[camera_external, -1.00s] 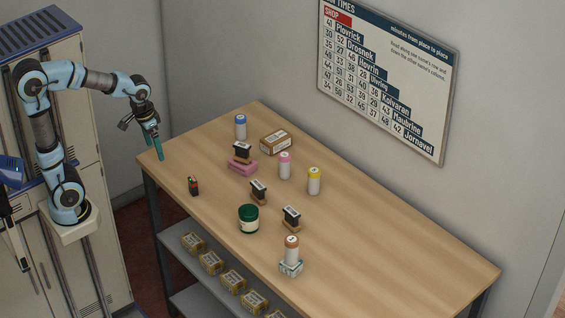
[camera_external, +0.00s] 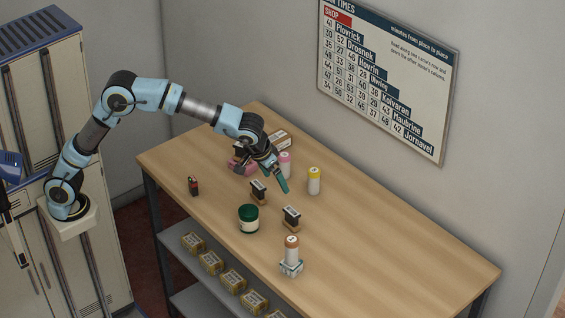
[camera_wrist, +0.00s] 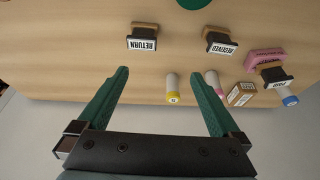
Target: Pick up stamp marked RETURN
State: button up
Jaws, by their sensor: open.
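The stamp marked RETURN (camera_wrist: 142,38) stands upright on the wooden counter, with a black body and wooden base; its label reads clearly in the wrist view. It matches the front-right stamp (camera_external: 291,218) in the external view. My gripper (camera_external: 283,186) is open and empty, above the counter and behind that stamp. In the wrist view, my fingers (camera_wrist: 159,73) are spread, and the stamp lies beyond the left fingertip, apart from it. A RECEIVED stamp (camera_wrist: 221,41) stands to its right. A PAID stamp (camera_wrist: 275,77) is on a pink pad (camera_wrist: 265,59).
A yellow-capped bottle (camera_external: 314,182) and a pink-capped bottle (camera_external: 286,164) stand near my gripper. A green jar (camera_external: 249,218) stands left of the RETURN stamp. The counter's right side (camera_external: 400,250) is clear.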

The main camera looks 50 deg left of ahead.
aim_at(289, 211)
jog(key=d+f, duration=0.1)
jog(key=f, duration=0.2)
jog(key=w+d+f+p, duration=0.1)
jog(key=f, duration=0.3)
jog(key=w+d+f, duration=0.1)
jog(key=f, duration=0.2)
jog(key=shift+d+f, duration=0.1)
jog(key=shift+f, duration=0.1)
jog(key=shift+d+p+x, duration=0.15)
jog(key=shift+p+x, duration=0.65)
jog(key=shift+x, duration=0.6)
jog(key=shift+d+p+x, duration=0.1)
jog(key=shift+p+x, duration=0.65)
jog(key=shift+x, duration=0.65)
jog(key=shift+w, duration=0.2)
jog(key=shift+c, duration=0.2)
